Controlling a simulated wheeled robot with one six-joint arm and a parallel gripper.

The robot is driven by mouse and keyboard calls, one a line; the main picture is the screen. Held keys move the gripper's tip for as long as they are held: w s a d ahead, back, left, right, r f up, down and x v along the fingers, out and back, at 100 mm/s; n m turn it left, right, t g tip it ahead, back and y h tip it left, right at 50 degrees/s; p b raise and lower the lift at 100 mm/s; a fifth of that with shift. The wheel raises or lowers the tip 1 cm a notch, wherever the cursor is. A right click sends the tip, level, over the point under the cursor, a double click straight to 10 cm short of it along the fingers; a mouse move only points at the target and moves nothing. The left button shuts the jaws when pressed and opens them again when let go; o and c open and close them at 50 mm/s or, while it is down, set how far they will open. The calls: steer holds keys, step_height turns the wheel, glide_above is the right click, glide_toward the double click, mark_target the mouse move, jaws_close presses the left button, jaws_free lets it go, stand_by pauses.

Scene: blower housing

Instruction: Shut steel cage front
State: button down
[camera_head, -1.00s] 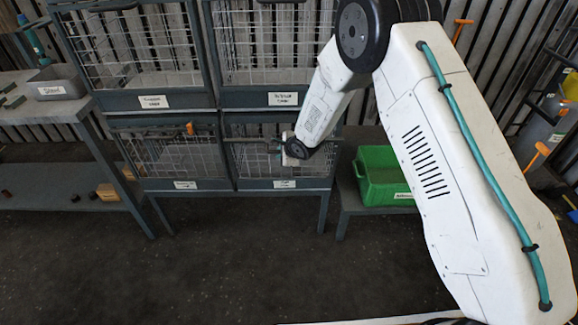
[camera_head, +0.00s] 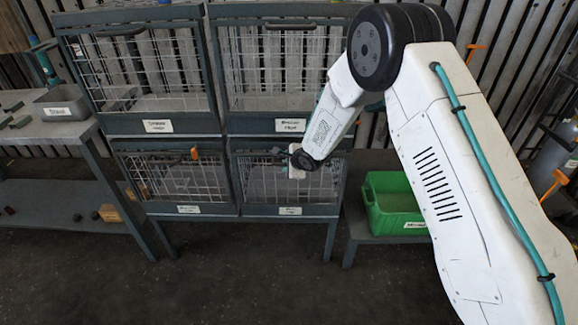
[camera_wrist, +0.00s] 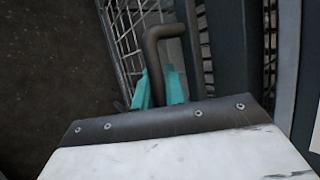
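A dark-framed block of wire cages (camera_head: 218,127) stands ahead, two above and two below. The lower right cage front (camera_head: 290,210) has grey mesh and a pale label, too small to read. It looks near its frame, but I cannot tell whether a gap is left. My gripper (camera_head: 285,158) is at the top of this front; its fingers are mostly hidden in the head view by my wrist. In the wrist view, the teal fingers of my gripper (camera_wrist: 158,88) stand on both sides of a dark bar handle (camera_wrist: 163,33), closed around it. Mesh (camera_wrist: 125,30) shows beside it.
A green bin (camera_head: 392,205) stands on a low bench right of the cages. A workbench (camera_head: 45,132) with a grey tray (camera_head: 62,104) is at left. An orange clip (camera_head: 194,153) is on the lower left cage. The floor in front is clear.

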steer(key=c, duration=1.5)
jaws_free()
steer(key=shift+w+a+r, duration=0.1)
steer(key=shift+a, duration=0.35)
steer(key=shift+o, duration=0.2)
steer(key=v, duration=0.8)
steer(key=shift+d+f, duration=0.3)
steer(key=shift+d, duration=0.1)
